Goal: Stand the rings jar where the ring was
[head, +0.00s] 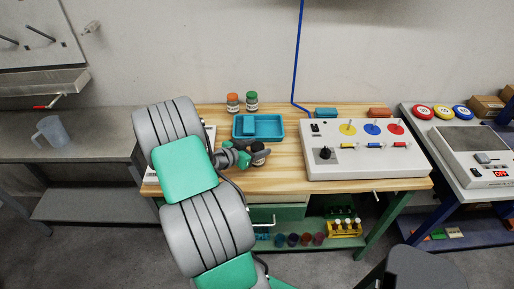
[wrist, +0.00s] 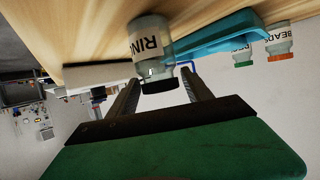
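The rings jar (wrist: 152,42) is a clear jar with a black lid and a white label reading "RIN…" in the wrist view. It stands on the wooden bench; the wrist picture is upside down. In the head view the jar (head: 260,156) is partly hidden by my gripper, just in front of the blue tray. My gripper (wrist: 160,84) is open, with a finger on either side of the jar's lid and gaps showing between. In the head view my gripper (head: 246,157) is at the jar's left. I cannot make out a loose ring.
The blue tray (head: 236,127) lies behind the jar. An orange-lidded jar (head: 233,103) and a green-lidded jar (head: 252,102) stand at the back. A white panel (head: 350,160) with coloured discs fills the right. Some bare wood (head: 285,178) lies between jar and panel.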

